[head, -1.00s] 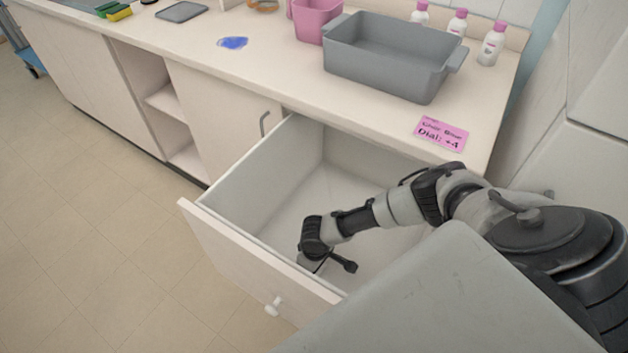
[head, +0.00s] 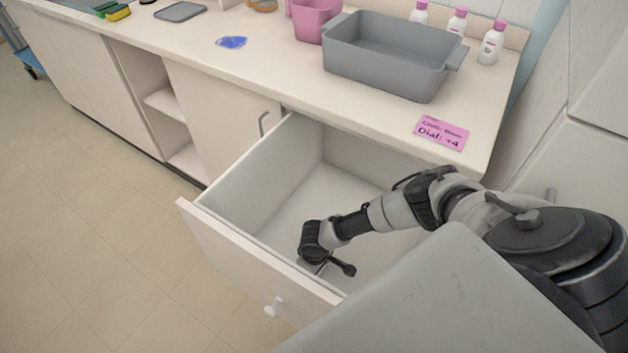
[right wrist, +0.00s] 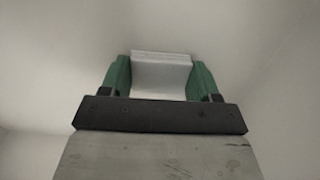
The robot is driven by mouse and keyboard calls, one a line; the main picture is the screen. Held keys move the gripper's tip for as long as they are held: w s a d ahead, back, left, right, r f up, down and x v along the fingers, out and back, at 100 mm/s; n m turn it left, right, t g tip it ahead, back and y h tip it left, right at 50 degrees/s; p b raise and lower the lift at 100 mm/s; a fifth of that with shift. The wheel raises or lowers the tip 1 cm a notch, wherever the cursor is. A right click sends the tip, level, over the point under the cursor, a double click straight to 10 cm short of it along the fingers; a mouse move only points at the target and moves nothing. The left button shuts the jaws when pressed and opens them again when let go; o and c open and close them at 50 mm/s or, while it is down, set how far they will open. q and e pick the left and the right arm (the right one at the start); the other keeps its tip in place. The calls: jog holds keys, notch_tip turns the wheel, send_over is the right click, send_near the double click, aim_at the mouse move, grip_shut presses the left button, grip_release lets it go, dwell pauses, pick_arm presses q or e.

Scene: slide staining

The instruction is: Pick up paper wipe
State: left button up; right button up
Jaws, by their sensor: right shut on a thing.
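The paper wipe (right wrist: 162,78) shows in the right wrist view as a small white folded block between the green fingers. My right gripper (right wrist: 161,72) is shut on it, with one finger touching each side. In the head view my right gripper (head: 322,267) is down inside the open drawer (head: 260,205), close to its front panel. The wipe cannot be made out in the head view, where the gripper hides it. My left gripper is not in view.
The drawer walls surround my right gripper, and the rest of its floor looks empty.

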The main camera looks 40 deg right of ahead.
jog(key=shift+r, duration=0.1)
notch_tip(320, 180, up, 10)
jog(key=p, duration=0.2)
